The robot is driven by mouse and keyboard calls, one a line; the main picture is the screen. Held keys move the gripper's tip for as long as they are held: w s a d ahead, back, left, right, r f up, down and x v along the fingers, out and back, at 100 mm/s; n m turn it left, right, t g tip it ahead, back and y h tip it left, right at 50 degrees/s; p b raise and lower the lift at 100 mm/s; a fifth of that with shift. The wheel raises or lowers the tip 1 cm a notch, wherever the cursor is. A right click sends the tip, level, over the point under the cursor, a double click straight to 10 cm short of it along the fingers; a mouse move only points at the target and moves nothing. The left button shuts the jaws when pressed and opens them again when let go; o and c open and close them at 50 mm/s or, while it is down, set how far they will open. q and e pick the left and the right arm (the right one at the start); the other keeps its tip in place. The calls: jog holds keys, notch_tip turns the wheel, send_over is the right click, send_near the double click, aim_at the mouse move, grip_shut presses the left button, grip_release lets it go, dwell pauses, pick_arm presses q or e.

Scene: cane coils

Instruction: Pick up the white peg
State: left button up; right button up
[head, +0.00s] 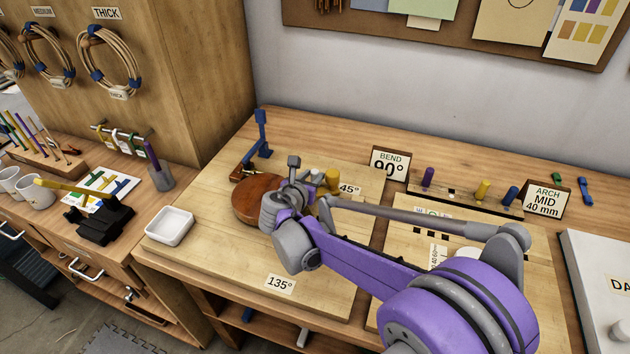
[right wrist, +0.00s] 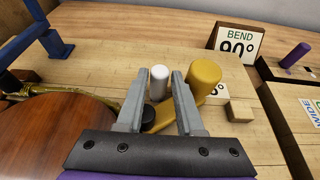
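The white peg (right wrist: 159,82) stands upright in the right wrist view, between the two grey fingers of my right gripper (right wrist: 160,74). The fingers are open, with a gap visible on each side of the peg. A black round piece (right wrist: 149,112) sits in front of the peg's foot. A thicker yellow peg (right wrist: 203,76) stands just right of the right finger, on a yellow arm. In the head view my right gripper (head: 308,182) is over the bending board (head: 215,254); my wrist largely hides the white peg there. My left gripper is not in view.
A round brown wooden block (right wrist: 48,135) lies left of the gripper, with a blue clamp (head: 261,132) behind it. A "BEND 90°" card (head: 389,165) stands behind. A small wooden block (right wrist: 240,110) lies to the right. A white tray (head: 170,226) sits at the board's left.

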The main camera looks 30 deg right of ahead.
jog(key=shift+x, duration=1.25)
jog(key=shift+a, duration=0.1)
grip_shut()
jog(key=shift+r, duration=0.1)
